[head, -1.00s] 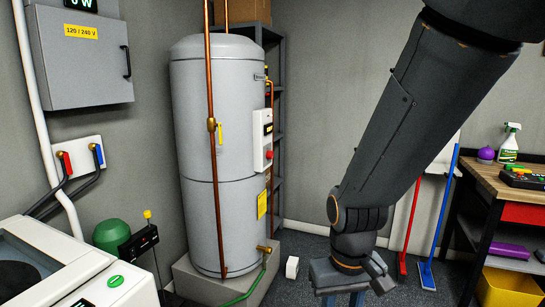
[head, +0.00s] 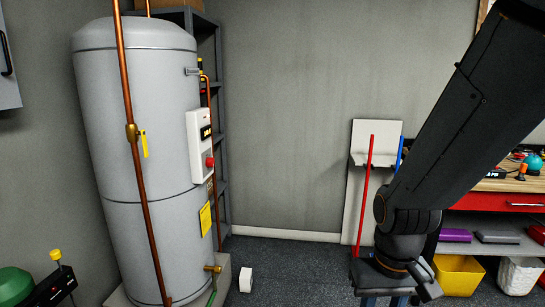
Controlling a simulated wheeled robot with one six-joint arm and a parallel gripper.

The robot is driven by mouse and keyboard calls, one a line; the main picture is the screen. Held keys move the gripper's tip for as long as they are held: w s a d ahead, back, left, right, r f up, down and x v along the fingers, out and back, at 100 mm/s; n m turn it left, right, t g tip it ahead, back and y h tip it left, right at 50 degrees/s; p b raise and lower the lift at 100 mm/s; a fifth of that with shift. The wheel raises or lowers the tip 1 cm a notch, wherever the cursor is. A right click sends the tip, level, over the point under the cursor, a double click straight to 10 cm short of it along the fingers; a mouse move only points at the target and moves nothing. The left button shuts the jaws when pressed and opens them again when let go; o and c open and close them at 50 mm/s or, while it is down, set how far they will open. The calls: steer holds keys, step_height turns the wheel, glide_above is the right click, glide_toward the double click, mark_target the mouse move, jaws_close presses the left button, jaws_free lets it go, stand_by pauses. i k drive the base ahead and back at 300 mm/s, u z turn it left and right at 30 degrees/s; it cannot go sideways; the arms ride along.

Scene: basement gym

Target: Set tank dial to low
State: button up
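The grey water tank (head: 140,150) stands upright at the left in the head view. A white control box (head: 200,145) is mounted on its right side, with a small dark display at its upper part. A red round dial (head: 210,162) sits on the box below the display. The box is seen at an angle, so the dial's setting cannot be read. My gripper (head: 388,292) is at the lower right, pointing down, well apart from the tank and dial. Its fingertips are cut off by the bottom edge, so I cannot tell whether it is open or shut.
Copper pipes, one with a yellow-handled valve (head: 143,142), run up the tank. A dark shelf rack (head: 222,120) stands behind it. A small white block (head: 246,280) lies on the floor. A workbench (head: 510,186) stands at the right. Dark floor between tank and arm looks mostly clear.

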mark_target(210, 162)
steer(key=z, duration=0.75)
steer(key=i, duration=1.25)
steer(key=u, duration=0.65)
steer(key=i, duration=0.55)
steer(key=u, duration=0.6)
